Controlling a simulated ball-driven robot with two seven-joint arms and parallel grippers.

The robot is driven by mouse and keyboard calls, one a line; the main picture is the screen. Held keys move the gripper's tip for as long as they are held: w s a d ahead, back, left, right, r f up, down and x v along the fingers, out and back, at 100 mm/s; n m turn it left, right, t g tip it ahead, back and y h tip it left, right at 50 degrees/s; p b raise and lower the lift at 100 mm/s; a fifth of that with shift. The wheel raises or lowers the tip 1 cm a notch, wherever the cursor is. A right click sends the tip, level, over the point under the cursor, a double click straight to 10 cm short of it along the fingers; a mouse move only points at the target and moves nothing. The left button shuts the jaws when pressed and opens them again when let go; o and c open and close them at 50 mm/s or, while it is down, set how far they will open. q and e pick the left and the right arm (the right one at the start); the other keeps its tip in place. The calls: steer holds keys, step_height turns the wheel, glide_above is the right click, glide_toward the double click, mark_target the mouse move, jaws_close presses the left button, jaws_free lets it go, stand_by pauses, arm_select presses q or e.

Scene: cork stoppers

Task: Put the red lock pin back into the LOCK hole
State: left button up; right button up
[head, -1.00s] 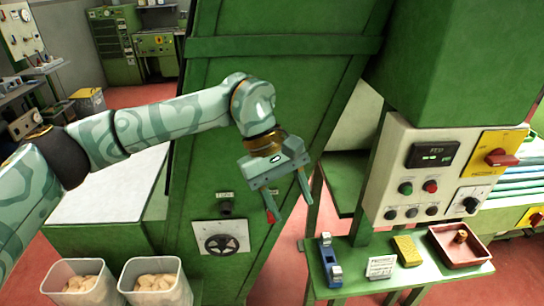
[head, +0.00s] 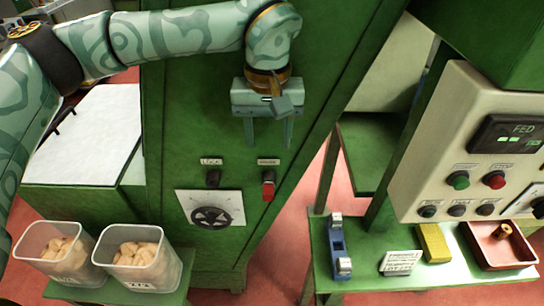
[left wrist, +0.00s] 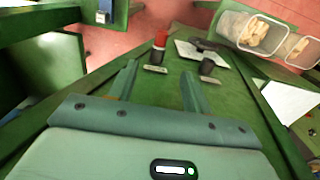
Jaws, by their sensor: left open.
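The red lock pin (head: 268,190) stands in the right-hand of two dark sockets on the green machine front, below a small label plate (head: 268,161). It also shows in the left wrist view (left wrist: 160,39), red end outward. The left-hand socket (head: 213,179) shows only black, below its own label (head: 211,161). I cannot read either label surely, so I cannot tell which is LOCK. My left gripper (head: 269,144) is open and empty, above the pin and apart from it. Its two fingers also show in the left wrist view (left wrist: 158,88). My right gripper is out of view.
A black handwheel (head: 211,217) on a white plate sits below the sockets. Two clear bins of corks (head: 140,255) stand at lower left. A green side table at right holds a blue tool (head: 338,247), yellow sponge (head: 433,243) and red tray (head: 499,262), below a control panel.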

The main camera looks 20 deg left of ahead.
mark_target(268, 190)
arm_select(q)
steer(key=f, duration=0.5)
steer(key=f+b, duration=0.1)
steer(key=f, duration=0.4)
steer(key=f+b, duration=0.1)
steer(key=f, duration=0.4)
steer(key=shift+s, duration=0.3)
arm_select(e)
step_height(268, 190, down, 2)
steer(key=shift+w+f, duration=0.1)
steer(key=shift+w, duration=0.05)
arm_select(q)
jaws_close()
